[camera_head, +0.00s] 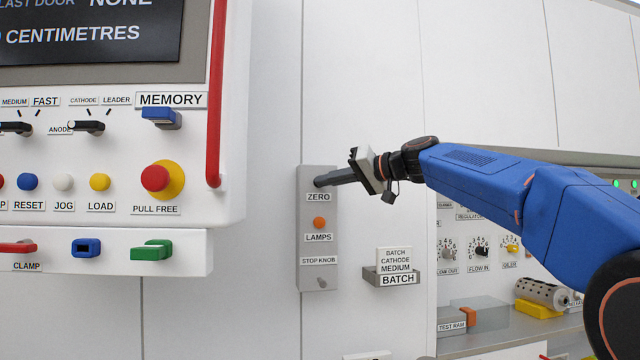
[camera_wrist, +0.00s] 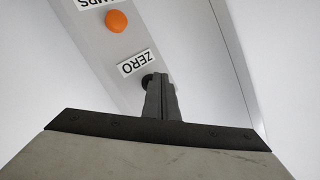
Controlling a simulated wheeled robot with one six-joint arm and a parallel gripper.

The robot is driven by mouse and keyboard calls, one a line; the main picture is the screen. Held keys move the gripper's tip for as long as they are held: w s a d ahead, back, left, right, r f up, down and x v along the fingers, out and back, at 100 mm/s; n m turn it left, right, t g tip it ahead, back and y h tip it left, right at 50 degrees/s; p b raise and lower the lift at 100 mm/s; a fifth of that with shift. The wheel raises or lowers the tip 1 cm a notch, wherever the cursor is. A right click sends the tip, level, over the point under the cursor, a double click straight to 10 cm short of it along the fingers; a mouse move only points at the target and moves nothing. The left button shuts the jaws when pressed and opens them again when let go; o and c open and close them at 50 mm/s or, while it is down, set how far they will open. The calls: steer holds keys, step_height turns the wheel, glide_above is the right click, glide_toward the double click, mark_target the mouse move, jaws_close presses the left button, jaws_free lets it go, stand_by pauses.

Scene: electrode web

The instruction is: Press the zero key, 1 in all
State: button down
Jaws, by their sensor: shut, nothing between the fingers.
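The zero key is a dark round button above the ZERO label (camera_head: 318,197) on a narrow grey panel (camera_head: 318,262). My gripper (camera_head: 318,182) comes in from the right with its fingers shut and empty. Its fingertips lie over the key in the head view and hide most or all of it. In the wrist view the shut fingers (camera_wrist: 160,82) end at the dark zero key (camera_wrist: 147,81), beside the upside-down ZERO label (camera_wrist: 135,62). The tips look very near or touching the key; I cannot tell whether it is pushed in.
An orange lamps button (camera_head: 319,223) and a stop knob (camera_head: 321,283) sit lower on the same panel. A BATCH card holder (camera_head: 391,275) is to the right. The control console with a red vertical bar (camera_head: 217,95) stands out at left.

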steer(key=shift+s+d, duration=0.25)
steer(key=shift+s, duration=0.6)
steer(key=shift+s+d, duration=0.25)
steer(key=shift+s, duration=0.55)
steer(key=shift+s+d, duration=0.2)
steer(key=shift+s, duration=0.6)
steer(key=shift+s+d, duration=0.25)
steer(key=shift+s, duration=0.55)
